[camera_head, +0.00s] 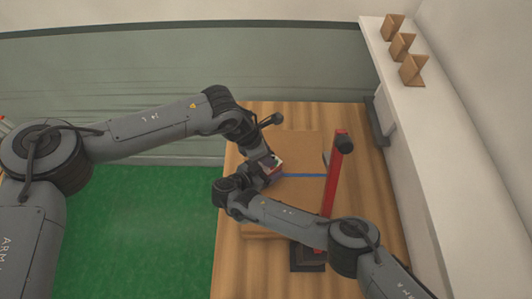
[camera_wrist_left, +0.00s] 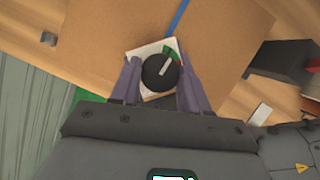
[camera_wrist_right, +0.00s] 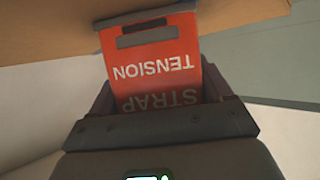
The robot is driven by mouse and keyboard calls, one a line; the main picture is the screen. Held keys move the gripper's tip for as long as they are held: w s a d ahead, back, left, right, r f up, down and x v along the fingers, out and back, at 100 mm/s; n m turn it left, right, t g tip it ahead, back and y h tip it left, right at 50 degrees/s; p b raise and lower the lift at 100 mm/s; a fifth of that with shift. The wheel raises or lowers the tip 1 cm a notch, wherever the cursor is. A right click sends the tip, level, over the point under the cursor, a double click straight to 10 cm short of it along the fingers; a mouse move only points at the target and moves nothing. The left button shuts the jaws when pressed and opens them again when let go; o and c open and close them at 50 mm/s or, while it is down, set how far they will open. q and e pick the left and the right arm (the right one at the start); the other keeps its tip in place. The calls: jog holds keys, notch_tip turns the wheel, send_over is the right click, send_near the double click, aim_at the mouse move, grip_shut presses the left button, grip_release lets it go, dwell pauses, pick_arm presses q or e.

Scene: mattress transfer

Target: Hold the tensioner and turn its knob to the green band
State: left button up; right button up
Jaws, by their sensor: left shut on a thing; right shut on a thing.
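The tensioner (camera_head: 277,160) is at the left edge of the cardboard box, at the end of a blue strap. In the left wrist view its black round knob (camera_wrist_left: 154,82) sits on a white dial (camera_wrist_left: 137,54) with red and green marks at the upper right. The knob's pale pointer leans up and right towards those marks. My left gripper (camera_wrist_left: 160,72) has a finger on each side of the knob, shut on it. My right gripper (camera_wrist_right: 158,85) is shut on the tensioner's red body (camera_wrist_right: 155,55), lettered STRAP TENSION. The fingertips are partly hidden.
The cardboard box (camera_head: 300,150) lies on a wooden table (camera_head: 230,235), with the blue strap (camera_head: 305,175) across it. A red post (camera_head: 333,185) with a black top stands right of the strap. A white shelf (camera_head: 415,130) holds several brown brackets. Green floor lies left.

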pick_arm(q)
jog(key=shift+m+g, duration=0.3)
jog(key=shift+m, duration=0.4)
jog(key=shift+d, duration=0.1)
jog(key=o, duration=1.1)
jog(key=shift+c, duration=0.2)
jog(key=shift+r, duration=0.1)
jog(key=v, duration=1.1)
jog(key=shift+a+r, duration=0.3)
jog(key=shift+r, duration=0.05)
pick_arm(e)
jog(key=o, duration=1.8)
